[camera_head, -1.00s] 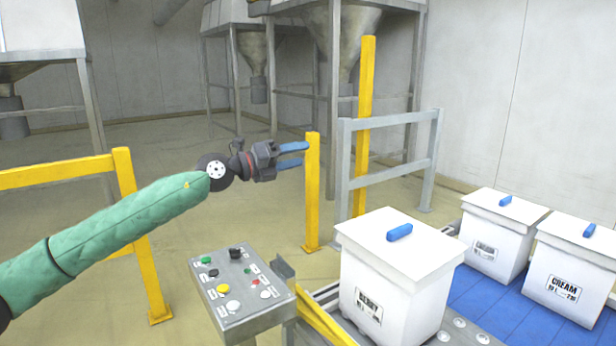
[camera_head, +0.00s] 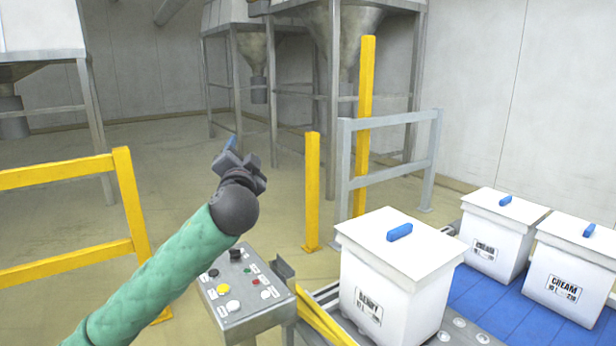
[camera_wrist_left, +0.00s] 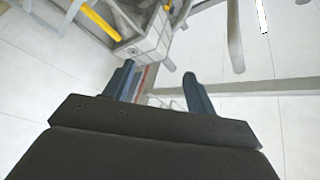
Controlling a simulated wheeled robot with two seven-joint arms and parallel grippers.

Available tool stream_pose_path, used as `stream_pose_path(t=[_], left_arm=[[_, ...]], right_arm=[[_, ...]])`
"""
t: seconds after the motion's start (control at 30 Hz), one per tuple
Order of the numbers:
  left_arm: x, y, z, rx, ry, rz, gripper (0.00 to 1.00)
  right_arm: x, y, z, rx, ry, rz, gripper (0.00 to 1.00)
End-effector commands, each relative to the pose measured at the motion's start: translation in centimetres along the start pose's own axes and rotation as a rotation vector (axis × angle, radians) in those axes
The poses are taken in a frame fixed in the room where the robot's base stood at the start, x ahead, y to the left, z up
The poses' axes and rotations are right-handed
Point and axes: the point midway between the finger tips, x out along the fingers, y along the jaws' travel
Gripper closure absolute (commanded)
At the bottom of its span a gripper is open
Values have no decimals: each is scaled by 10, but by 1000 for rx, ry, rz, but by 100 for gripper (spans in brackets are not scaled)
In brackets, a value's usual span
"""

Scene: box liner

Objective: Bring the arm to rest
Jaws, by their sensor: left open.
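My left arm, in a green sleeve, reaches up from the bottom left in the head view. Its left gripper (camera_head: 231,146) is raised in the air behind and above the control panel, pointing away and up. In the left wrist view, the two blue fingers of the left gripper (camera_wrist_left: 158,90) stand apart with nothing between them. One finger is mostly hidden in the head view. My right gripper is not in view.
The button panel (camera_head: 258,318) stands just right of my sleeve. A white lidded box (camera_head: 388,285) is on the conveyor, with two more boxes (camera_head: 500,235) on the blue belt (camera_head: 487,295). Yellow rails (camera_head: 65,172) stand left; a yellow post (camera_head: 312,190) stands right of the gripper.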

Motion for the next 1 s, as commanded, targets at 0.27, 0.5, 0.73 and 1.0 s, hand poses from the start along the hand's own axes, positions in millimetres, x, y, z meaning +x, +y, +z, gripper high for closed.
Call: stream_pose_path(t=[0.27, 0.5, 0.73, 1.0], left_arm=[[-61, 76, 75, -139, -275, 256, 44], [-122, 133, 124, -240, -445, 447, 44], [-181, 177, 161, -332, -560, 592, 44], [-248, 219, 199, -438, -665, 711, 44]], right_arm=[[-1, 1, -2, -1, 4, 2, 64], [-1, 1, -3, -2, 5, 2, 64], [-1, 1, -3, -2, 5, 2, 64], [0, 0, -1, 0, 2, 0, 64]])
